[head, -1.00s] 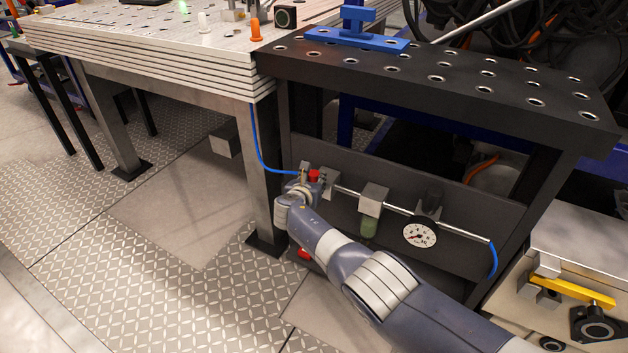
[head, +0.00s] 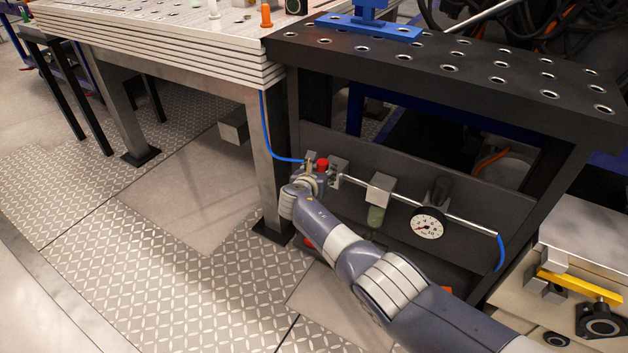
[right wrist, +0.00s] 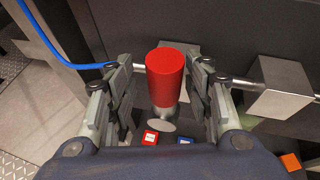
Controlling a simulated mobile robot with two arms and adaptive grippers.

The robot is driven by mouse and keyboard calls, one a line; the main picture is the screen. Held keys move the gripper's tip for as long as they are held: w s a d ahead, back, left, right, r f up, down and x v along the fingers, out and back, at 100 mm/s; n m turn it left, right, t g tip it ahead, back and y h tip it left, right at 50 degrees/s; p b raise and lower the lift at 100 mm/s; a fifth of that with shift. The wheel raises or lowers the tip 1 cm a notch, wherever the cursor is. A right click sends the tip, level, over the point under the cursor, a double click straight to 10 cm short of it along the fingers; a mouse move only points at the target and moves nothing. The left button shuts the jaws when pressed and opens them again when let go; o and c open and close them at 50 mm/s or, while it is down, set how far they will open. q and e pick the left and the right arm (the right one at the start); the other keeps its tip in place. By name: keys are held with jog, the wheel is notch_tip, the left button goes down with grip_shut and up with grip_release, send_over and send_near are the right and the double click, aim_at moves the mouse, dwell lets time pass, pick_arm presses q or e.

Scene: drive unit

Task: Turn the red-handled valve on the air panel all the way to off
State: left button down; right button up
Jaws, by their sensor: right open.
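The air panel (head: 400,170) is a dark plate under the black perforated table. The valve's red handle (head: 322,164) shows at the panel's left end, just beyond my right gripper (head: 316,176). In the right wrist view the red handle (right wrist: 165,75) is a red cylinder on a metal stem, between the two fingers of my right gripper (right wrist: 163,95). The fingers are open, with a gap visible on both sides of the handle. A small red label (right wrist: 150,137) and a blue label (right wrist: 185,141) lie below the handle. My left gripper is not in view.
A blue hose (head: 266,130) runs down to the valve from the left. A metal pipe leads right past a regulator block (head: 380,188) to a pressure gauge (head: 428,227). A steel table leg (head: 268,170) stands close to the left.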

jog(key=v, duration=1.1)
jog(key=shift+d, duration=0.3)
jog(key=shift+s+f, duration=0.1)
jog(key=shift+f, duration=0.05)
